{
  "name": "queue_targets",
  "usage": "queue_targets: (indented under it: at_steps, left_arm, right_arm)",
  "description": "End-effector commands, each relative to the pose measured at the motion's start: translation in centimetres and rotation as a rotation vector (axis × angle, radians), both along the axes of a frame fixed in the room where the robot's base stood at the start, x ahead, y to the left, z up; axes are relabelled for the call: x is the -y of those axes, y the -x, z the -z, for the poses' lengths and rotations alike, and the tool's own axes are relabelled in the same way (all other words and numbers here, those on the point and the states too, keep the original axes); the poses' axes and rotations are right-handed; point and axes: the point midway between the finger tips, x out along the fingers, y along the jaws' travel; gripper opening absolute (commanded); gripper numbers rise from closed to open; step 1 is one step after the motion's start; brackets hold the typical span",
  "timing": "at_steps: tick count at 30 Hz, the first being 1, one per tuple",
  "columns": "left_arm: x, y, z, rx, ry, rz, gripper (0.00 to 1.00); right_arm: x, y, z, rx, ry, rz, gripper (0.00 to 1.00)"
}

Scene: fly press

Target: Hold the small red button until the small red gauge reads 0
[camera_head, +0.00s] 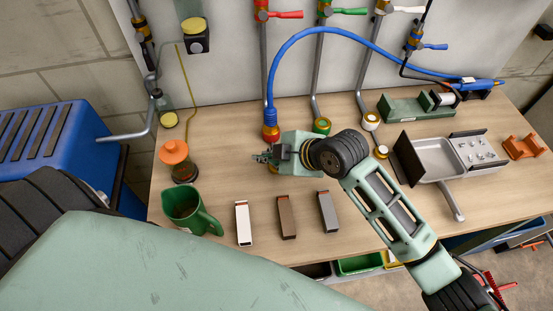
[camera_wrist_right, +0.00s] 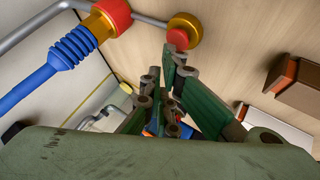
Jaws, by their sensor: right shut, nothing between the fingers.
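My right gripper (camera_head: 264,158) is over the table, just below the red hose fitting, and its fingers are shut and empty. In the right wrist view the small red button (camera_wrist_right: 178,38) sits on a round brass base on the table. The fingertips (camera_wrist_right: 166,70) point towards it and appear close; I cannot tell whether they touch. In the head view the gripper mostly hides the button. I cannot make out a small red gauge or its reading. My left gripper is out of view.
The red hose fitting (camera_wrist_right: 112,14) with its blue hose (camera_wrist_right: 68,52) stands beside the button. In the head view, a green jug (camera_head: 190,212), an orange-topped jar (camera_head: 178,162) and white, brown and grey blocks (camera_head: 286,217) are nearby. A metal tray (camera_head: 436,158) stands right.

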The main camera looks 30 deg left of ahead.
Motion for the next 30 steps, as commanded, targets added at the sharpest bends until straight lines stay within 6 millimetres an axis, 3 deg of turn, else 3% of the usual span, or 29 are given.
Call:
queue_targets:
  at_steps: [14, 30]
  left_arm:
    - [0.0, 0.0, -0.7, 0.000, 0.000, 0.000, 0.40]
    - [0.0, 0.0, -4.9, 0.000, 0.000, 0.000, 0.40]
  right_arm:
    - [0.0, 0.0, -0.9, 0.001, -0.001, 0.001, 0.00]
    - [0.0, 0.0, -5.7, 0.001, 0.000, 0.000, 0.00]
